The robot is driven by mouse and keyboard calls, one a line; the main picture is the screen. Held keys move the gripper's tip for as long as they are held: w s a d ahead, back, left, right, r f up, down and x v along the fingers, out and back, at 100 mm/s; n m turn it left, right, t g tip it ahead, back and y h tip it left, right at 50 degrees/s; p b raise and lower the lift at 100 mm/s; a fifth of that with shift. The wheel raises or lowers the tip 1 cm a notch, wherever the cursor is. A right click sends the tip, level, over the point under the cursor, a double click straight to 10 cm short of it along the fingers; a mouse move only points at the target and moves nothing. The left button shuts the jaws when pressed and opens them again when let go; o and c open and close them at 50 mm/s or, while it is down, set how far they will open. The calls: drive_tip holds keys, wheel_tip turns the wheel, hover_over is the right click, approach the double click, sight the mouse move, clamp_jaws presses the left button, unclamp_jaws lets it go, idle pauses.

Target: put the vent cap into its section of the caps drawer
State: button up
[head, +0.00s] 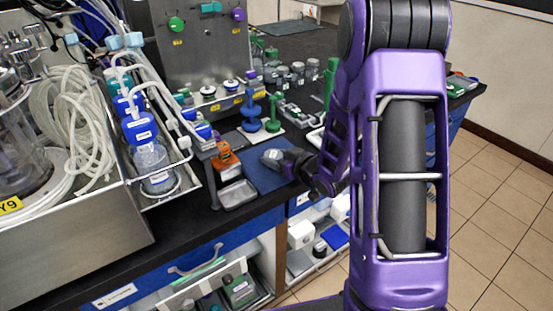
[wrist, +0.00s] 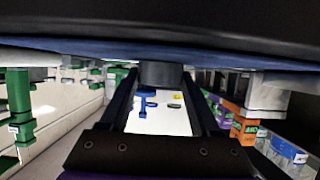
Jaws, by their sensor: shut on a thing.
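My gripper (head: 282,158) is low over the blue mat (head: 262,180) on the black bench in the head view. In the wrist view its two dark fingers (wrist: 160,85) are shut on a dark grey, round piece (wrist: 160,74), seen only in part. It may be the vent cap; its underside and any label are hidden. In the head view the piece is too small to tell from the fingers. A blue drawer front (head: 235,240) with a metal handle lies under the bench edge. Its label is too small to read, so I cannot tell whether it is the caps drawer.
A grey metal tray (head: 237,195) and an orange box (head: 224,160) are left of the gripper. Blue and green stands (head: 251,112) are behind it. A steel bioreactor housing (head: 70,240) with tubing fills the left. Open storage with boxes (head: 302,234) is below the bench.

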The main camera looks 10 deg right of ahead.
drive_tip(key=shift+f, duration=0.2)
drive_tip(key=o, duration=1.3)
drive_tip(key=shift+r, duration=0.1)
